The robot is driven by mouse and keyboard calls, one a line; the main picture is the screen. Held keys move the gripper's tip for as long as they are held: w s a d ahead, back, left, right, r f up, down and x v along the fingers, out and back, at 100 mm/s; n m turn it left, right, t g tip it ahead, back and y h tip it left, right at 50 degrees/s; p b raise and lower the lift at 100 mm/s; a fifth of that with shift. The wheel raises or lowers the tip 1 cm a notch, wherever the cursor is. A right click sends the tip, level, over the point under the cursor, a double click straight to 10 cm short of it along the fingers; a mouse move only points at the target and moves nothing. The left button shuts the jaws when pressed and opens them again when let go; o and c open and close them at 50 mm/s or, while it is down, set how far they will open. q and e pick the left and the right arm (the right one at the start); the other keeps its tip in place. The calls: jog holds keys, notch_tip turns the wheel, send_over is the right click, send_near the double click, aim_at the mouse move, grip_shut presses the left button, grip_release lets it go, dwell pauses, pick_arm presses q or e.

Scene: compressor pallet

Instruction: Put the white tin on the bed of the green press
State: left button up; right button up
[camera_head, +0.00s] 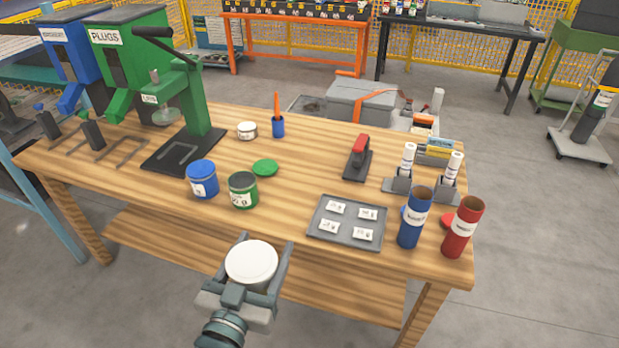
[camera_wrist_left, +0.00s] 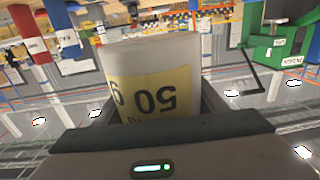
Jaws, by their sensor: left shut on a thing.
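A white tin (camera_head: 251,262) is held between the fingers of my left gripper (camera_head: 250,268), in front of the table's near edge. In the left wrist view the tin (camera_wrist_left: 150,62) fills the space between the fingers, and its yellow label reads 50 upside down. The green press (camera_head: 196,105) stands at the back left of the table, with a lever on top. Its dark flat bed (camera_head: 182,152) looks empty. A green machine part also shows at the upper right of the left wrist view (camera_wrist_left: 275,50). My right gripper is not in view.
A blue tin (camera_head: 202,180) and a green tin (camera_head: 243,190) stand between my left gripper and the press. A green lid (camera_head: 265,168), a small white pot (camera_head: 247,130) and a blue cup (camera_head: 278,127) are nearby. A grey tray (camera_head: 347,222) lies to the right.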

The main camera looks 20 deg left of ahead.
pick_arm(q)
jog(key=w+d+f, duration=0.2)
jog(key=w, duration=0.8)
jog(key=w+d+f, duration=0.2)
jog(key=w, duration=0.7)
jog(key=shift+w+h, duration=0.3)
jog(key=shift+w, duration=0.05)
jog(key=shift+f, duration=0.1)
